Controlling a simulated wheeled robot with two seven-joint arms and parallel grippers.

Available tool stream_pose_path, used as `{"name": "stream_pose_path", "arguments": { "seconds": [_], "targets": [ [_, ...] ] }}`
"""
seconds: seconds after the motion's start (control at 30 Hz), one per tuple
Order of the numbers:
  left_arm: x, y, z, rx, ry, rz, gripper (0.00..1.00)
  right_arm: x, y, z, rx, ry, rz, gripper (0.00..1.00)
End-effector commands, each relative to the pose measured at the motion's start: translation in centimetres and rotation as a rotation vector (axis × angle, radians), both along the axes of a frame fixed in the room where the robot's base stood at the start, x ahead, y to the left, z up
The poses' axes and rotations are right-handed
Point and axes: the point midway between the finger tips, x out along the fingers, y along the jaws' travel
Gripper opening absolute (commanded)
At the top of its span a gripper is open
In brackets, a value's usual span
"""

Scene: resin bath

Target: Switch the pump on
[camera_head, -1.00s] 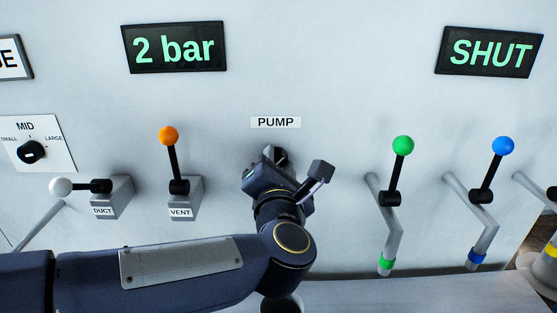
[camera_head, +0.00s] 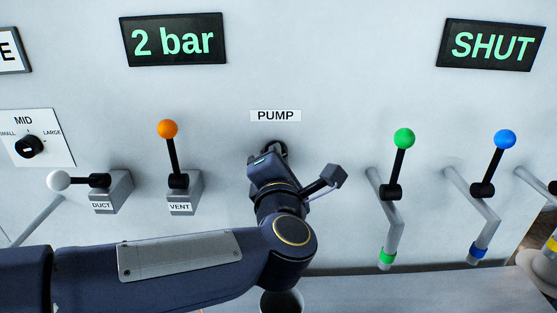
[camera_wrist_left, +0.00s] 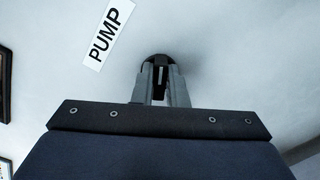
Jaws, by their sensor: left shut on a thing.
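The pump control is a dark round knob (camera_wrist_left: 155,62) on the wall just below the PUMP label (camera_head: 276,116). The label also shows in the left wrist view (camera_wrist_left: 108,34). My left gripper (camera_wrist_left: 160,80) is shut on the knob, one finger on each side of it. In the head view my left gripper (camera_head: 270,160) covers most of the knob, and only a dark edge shows above it. Which way the knob is turned cannot be made out. My right gripper is not in view.
Left of the pump stand the orange VENT lever (camera_head: 168,129) and the white-tipped DUCT lever (camera_head: 59,181). To the right are a green lever (camera_head: 404,138) and a blue lever (camera_head: 505,139) on pipes. Displays read 2 bar (camera_head: 174,40) and SHUT (camera_head: 490,46).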

Motion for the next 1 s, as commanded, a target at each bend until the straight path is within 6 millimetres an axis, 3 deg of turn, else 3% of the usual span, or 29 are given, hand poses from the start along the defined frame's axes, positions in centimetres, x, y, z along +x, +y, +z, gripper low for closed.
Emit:
{"name": "stream_pose_path", "arguments": {
  "seconds": [0.3,0.33,0.5,0.8,1.0],
  "targets": [
    [0.0,0.0,-0.1,0.028,0.001,-0.001,0.00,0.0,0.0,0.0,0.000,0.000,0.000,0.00],
    [0.0,0.0,-0.1,0.028,0.001,-0.001,0.14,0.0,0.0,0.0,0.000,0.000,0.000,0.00],
    [0.0,0.0,0.0,0.026,0.001,-0.001,0.34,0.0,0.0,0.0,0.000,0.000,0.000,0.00],
    [-0.2,0.0,-0.1,0.025,0.000,-0.001,0.34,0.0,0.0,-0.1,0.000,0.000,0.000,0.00],
    [-2.9,-0.1,-0.2,0.024,-0.003,-0.004,0.34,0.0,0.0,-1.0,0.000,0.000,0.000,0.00]
  ]
}}
